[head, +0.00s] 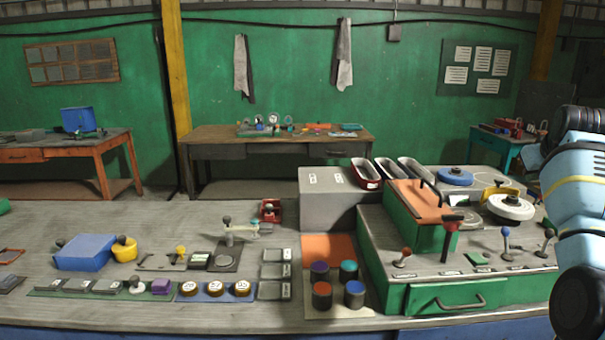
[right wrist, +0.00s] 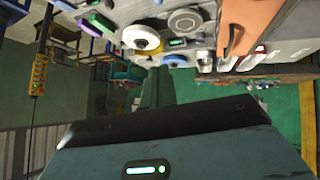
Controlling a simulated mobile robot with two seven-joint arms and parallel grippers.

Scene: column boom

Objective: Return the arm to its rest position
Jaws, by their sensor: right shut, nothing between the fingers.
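My right arm (head: 580,185), light blue with black joints, is folded at the right edge of the head view, beside the green console. Its gripper does not show clearly there. In the right wrist view my right gripper (right wrist: 156,85) shows as two grey-green fingers close together, shut and empty. The grey-green gripper body with a green light fills the lower part of that view. The fingers touch nothing that I can see. My left arm and left gripper are not in view.
The green console (head: 480,260) with levers, a white wheel (head: 511,206) and a drawer stands left of my right arm. A long workbench (head: 130,310) with a blue box (head: 85,252), buttons and colored cylinders runs left. Another table (head: 280,140) stands behind, against the green wall.

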